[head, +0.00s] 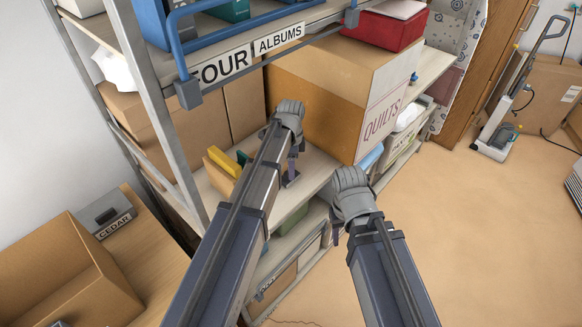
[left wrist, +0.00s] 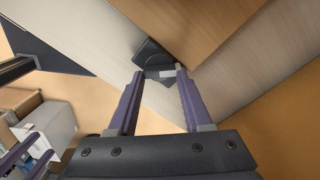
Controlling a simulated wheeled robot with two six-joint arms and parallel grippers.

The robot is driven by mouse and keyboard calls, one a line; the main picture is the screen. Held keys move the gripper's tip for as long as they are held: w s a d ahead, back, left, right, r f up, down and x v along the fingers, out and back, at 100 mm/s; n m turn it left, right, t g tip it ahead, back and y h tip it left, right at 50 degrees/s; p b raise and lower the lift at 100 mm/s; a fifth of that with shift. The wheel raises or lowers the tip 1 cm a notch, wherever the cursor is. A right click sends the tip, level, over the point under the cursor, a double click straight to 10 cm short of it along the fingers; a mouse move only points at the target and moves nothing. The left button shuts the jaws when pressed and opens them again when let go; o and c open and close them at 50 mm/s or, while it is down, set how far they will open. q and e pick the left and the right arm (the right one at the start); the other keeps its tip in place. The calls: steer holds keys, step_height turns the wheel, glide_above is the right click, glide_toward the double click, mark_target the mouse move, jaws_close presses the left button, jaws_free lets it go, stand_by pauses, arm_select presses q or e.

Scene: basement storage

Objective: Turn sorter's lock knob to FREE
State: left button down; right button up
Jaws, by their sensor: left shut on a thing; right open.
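My left gripper (head: 292,172) reaches over a shelf board and points down at a small dark piece (head: 289,181) on it. I cannot read any lock marking or make out the knob's setting. My right gripper (head: 337,236) is open and empty in front of the shelf's edge, partly hidden by its own wrist.
Yellow and green upright pieces (head: 228,160) stand left of my left gripper. A large QUILTS carton (head: 335,100) stands close on its right. A grey upright (head: 160,110) and the upper shelf (head: 250,40) frame the space. The floor (head: 470,220) at right is open.

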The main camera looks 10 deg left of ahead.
stand_by(0.3)
arm_select(q)
steer(key=shift+c, duration=1.6)
jaws_free()
step_height(320, 180, up, 8)
steer(key=p, duration=0.8)
steer(key=shift+f, duration=0.1)
